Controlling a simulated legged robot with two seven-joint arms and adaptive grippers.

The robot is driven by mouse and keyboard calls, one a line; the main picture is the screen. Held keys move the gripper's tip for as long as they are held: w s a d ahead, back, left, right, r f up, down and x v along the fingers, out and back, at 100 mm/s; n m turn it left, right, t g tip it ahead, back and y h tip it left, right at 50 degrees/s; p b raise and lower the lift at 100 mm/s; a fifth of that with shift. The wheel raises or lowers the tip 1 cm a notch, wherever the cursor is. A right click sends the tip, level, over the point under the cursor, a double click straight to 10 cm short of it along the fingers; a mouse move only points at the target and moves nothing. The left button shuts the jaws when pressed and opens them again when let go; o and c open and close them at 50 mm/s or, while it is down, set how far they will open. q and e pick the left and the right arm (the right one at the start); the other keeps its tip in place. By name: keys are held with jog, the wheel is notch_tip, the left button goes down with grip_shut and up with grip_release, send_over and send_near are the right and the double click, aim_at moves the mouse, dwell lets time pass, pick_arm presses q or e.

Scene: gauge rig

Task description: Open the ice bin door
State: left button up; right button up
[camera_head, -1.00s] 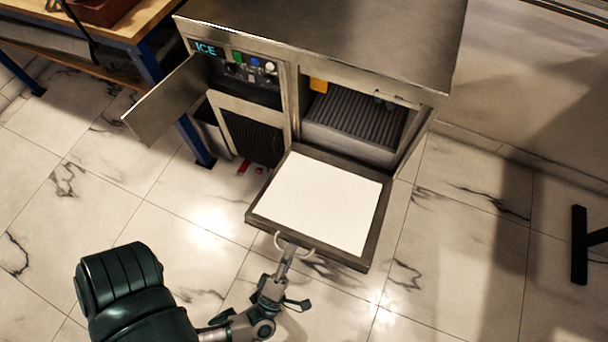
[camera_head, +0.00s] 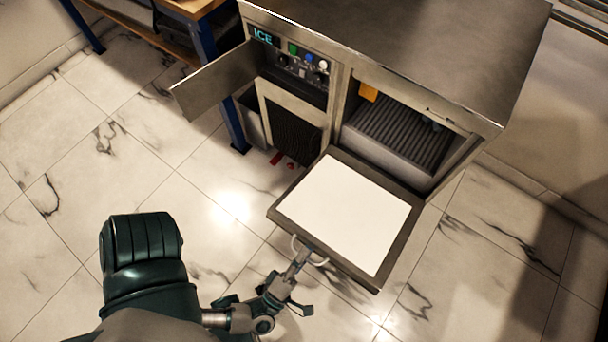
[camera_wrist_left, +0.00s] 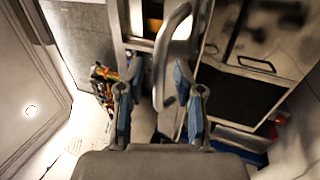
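The ice bin door (camera_head: 392,252) is swung down and out from the front of the ice machine (camera_head: 420,50). Its white inner panel (camera_head: 345,218) faces up. A curved handle (camera_head: 322,263) sits at the door's outer edge. My left gripper (camera_head: 301,259) is at this handle, below the door edge. In the left wrist view, the curved metal handle (camera_wrist_left: 172,35) runs between the two blue-padded fingers (camera_wrist_left: 158,95). The fingers stand apart, with a gap beside the handle, and do not look closed on it. My right gripper is not in view.
The bin opening (camera_head: 400,135) shows a ribbed grey interior and an orange item (camera_head: 369,91). A side panel door (camera_head: 215,80) stands open at the left, beside the ICE control panel (camera_head: 300,65). A blue-legged workbench (camera_head: 228,115) stands behind it.

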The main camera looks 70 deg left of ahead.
pick_arm(q)
jog(key=shift+r, duration=0.1)
jog(key=shift+d+r, duration=0.1)
jog(key=shift+r, duration=0.3)
notch_tip(320, 180, up, 8)
jog(key=shift+r, duration=0.55)
jog(key=shift+c, duration=0.3)
